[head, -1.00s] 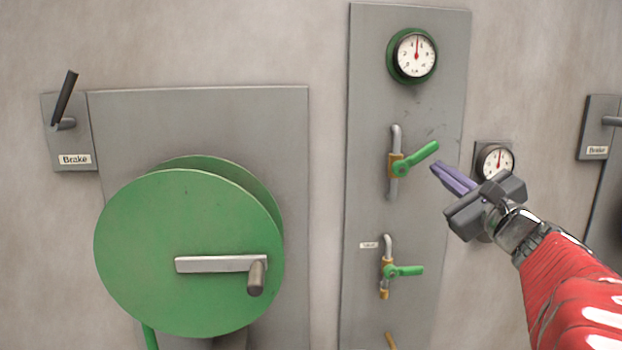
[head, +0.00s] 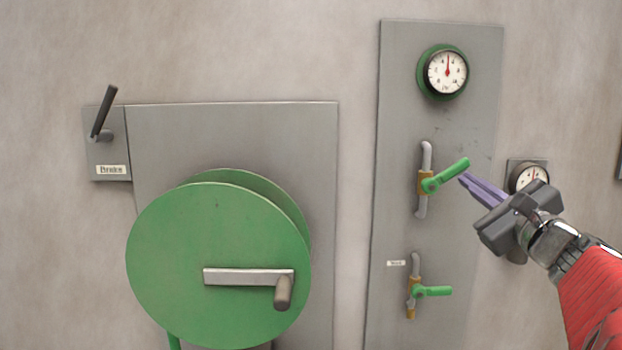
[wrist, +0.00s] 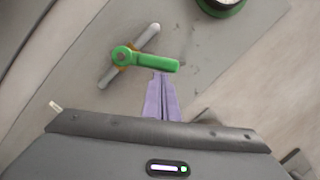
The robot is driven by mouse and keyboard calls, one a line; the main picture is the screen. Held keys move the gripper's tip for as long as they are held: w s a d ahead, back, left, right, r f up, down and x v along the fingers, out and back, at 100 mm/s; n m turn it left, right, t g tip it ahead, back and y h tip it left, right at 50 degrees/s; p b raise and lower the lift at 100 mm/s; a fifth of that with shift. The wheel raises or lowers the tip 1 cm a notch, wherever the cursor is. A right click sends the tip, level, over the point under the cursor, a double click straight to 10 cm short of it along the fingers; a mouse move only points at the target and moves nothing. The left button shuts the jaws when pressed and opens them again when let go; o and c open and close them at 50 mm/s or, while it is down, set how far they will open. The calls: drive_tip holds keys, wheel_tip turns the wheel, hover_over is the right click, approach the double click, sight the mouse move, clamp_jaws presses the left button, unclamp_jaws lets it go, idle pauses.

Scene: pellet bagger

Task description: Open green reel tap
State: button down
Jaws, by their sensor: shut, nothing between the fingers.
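A green-handled tap (head: 446,176) is on a pipe with a brass body, in the upper part of the grey panel (head: 480,100). Its lever points right and slightly up. It also shows in the wrist view (wrist: 145,60), just ahead of the fingers. A second green-handled tap (head: 432,291) sits lower, its lever level and pointing right; a small label is beside it. My gripper (head: 464,180) is shut and empty. Its purple fingertips (wrist: 161,76) are at the upper lever's free end; I cannot tell if they touch it.
A green-rimmed gauge (head: 446,72) is above the taps. A smaller gauge (head: 531,177) is partly hidden behind my gripper. A large green reel (head: 190,270) with a crank stands at left, below a brake lever (head: 104,112). The wall between reel and panel is clear.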

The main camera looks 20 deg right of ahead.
sight(464, 162)
drive_tip(key=shift+r+n, duration=0.25)
drive_tip(key=shift+n, duration=0.25)
drive_tip(key=n, duration=0.1)
drive_tip(key=r+n+y, duration=0.1)
drive_tip(key=n, duration=0.1)
drive_tip(key=a+r+n, duration=0.1)
drive_tip(key=shift+w+r+n+g, duration=0.2)
drive_tip(key=shift+r+n+g, duration=0.05)
drive_tip(key=shift+n+g, duration=0.05)
drive_tip(key=n, duration=0.1)
drive_tip(key=a+r+n, duration=0.1)
drive_tip(key=shift+w+a+r+n+g+y, duration=0.1)
drive_tip(key=shift+w+n+g+y, duration=0.05)
drive_tip(key=shift+n+g+y, duration=0.2)
drive_tip(key=shift+w+a+r+n+g+y, duration=0.25)
drive_tip(key=shift+a+n, duration=0.2)
drive_tip(key=shift+n, duration=0.45)
drive_tip(key=shift+a+r+n+g, duration=0.1)
drive_tip(key=shift+a+r+n, duration=0.25)
drive_tip(key=shift+n, duration=0.5)
